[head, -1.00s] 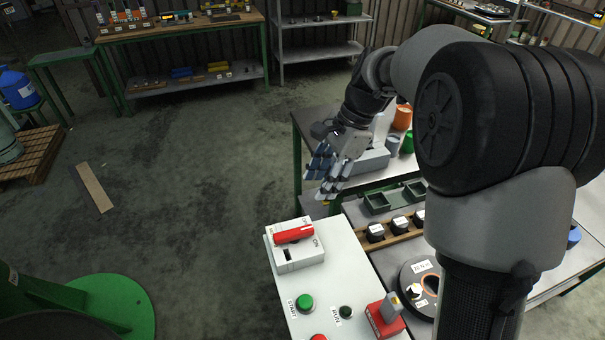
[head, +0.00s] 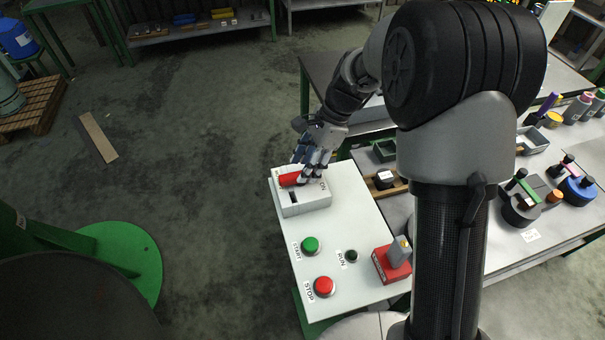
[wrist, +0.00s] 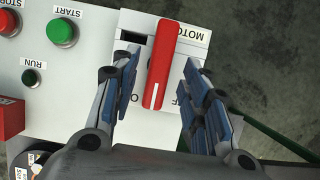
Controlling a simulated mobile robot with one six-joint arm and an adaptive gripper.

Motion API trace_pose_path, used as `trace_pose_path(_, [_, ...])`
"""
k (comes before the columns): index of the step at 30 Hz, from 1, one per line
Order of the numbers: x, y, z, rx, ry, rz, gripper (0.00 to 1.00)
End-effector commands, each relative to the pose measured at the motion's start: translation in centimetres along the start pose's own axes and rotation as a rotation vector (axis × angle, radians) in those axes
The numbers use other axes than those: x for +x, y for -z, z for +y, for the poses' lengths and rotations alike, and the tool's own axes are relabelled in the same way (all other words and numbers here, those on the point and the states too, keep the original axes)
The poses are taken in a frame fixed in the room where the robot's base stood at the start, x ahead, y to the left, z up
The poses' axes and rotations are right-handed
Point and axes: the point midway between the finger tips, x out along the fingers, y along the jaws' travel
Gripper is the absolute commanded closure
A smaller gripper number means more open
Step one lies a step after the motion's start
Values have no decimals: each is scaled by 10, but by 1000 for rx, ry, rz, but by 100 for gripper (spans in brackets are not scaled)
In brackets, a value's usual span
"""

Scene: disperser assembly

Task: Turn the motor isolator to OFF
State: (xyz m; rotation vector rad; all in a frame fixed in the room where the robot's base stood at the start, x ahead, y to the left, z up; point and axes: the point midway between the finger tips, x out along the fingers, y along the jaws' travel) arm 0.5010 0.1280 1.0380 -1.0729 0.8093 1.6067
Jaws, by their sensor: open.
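The motor isolator (head: 303,200) is a light grey box at the far left end of the white panel. Its red handle (wrist: 163,68) shows in the wrist view, long and with a white line near its lower end; it also shows in the head view (head: 289,180). An ON label is at the box's right in the head view. My gripper (wrist: 158,90) is open, with one finger on each side of the handle. In the head view my gripper (head: 308,172) hides the handle's right part. I cannot tell whether either finger touches the handle.
The white panel (head: 352,210) also carries a green START button (head: 311,245), a red STOP button (head: 324,287), a dark RUN lamp (head: 351,256) and a red block with a grey top (head: 393,262).

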Motion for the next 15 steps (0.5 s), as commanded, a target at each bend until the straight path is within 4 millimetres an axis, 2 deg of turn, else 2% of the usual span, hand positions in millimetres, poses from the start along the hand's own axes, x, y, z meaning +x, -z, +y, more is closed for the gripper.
trace_pose_path(1, [10, 0, 0, -1, -2, -1, 58])
trace_pose_path(6, [23, 0, 0, 0, 0, 0, 58])
trace_pose_path(15, [26, 0, 0, 0, 1, 0, 58])
